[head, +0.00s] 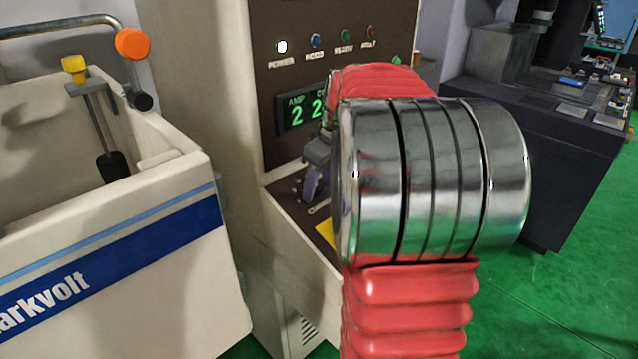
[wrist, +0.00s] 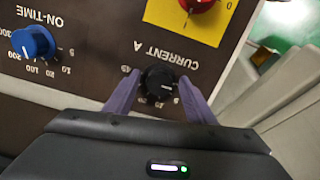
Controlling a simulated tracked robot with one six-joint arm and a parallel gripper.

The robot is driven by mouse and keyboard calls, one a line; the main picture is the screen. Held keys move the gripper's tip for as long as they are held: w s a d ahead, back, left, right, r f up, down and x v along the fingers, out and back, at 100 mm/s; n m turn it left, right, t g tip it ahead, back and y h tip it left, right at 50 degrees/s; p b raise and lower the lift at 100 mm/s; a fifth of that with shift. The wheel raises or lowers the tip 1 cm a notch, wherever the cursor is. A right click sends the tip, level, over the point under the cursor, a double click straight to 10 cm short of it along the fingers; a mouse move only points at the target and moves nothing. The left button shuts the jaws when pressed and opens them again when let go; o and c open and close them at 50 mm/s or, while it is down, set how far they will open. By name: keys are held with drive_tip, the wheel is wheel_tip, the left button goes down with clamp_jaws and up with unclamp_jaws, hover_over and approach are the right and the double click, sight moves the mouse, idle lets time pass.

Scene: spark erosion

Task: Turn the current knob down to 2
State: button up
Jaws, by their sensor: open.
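The black current knob (wrist: 160,82) sits on the dark panel under the upside-down label CURRENT A in the wrist view. Its pale pointer mark is at its right side; the exact scale mark is too small to tell. My gripper (wrist: 159,76) is open, its purple fingers on either side of the knob with narrow gaps showing. In the head view my gripper (head: 314,182) is at the panel, and my arm hides the knob. The green display (head: 301,110) shows 2 under AMP; the second reading is partly covered.
A blue ON-TIME knob (wrist: 33,42) is at the left in the wrist view. A red switch (wrist: 196,4) on a yellow plate (wrist: 222,20) is above the current knob. A white tank (head: 120,250) stands left of the panel in the head view.

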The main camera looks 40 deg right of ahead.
drive_tip(key=v, duration=1.3)
drive_tip(key=shift+r, duration=0.35)
drive_tip(key=shift+s, duration=0.25)
